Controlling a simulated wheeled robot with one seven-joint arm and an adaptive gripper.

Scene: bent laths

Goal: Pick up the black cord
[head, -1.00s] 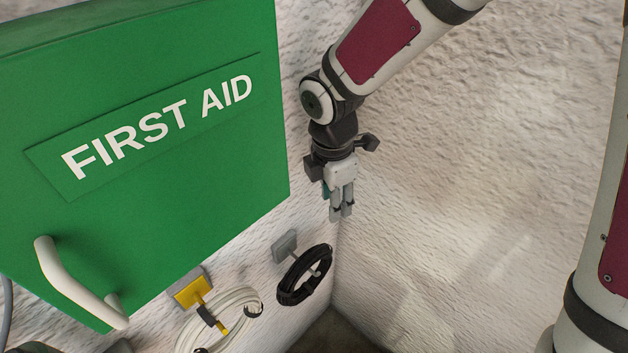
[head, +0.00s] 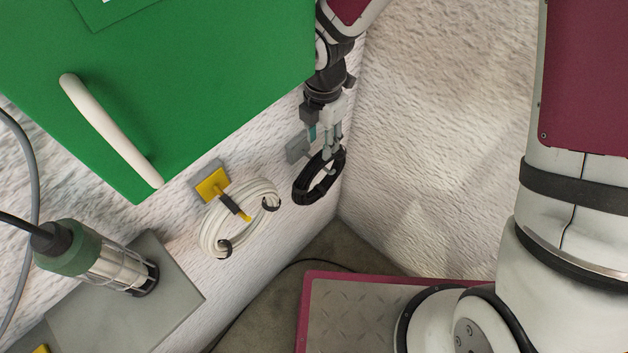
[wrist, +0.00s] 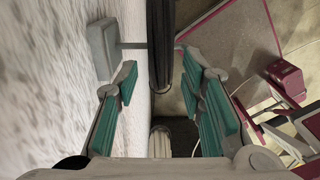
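The black cord (head: 301,188) is a coil hanging on a grey wall hook (head: 297,149) near the corner. In the wrist view the cord (wrist: 160,40) is seen edge-on, upright, in line with the gap between the fingers. My gripper (head: 331,153) is at the upper part of the coil, pointing down. In the wrist view my gripper (wrist: 157,62) is open, with a teal-padded finger on each side of the cord and space on both sides. I cannot tell how deep the cord lies between the fingertips.
A white coiled cord (head: 209,232) hangs on a yellow hook (head: 212,186) to the left. A green first aid cabinet (head: 200,80) with a white handle juts out above. A caged lamp (head: 108,262) is at lower left. The textured right wall (head: 430,130) is close by.

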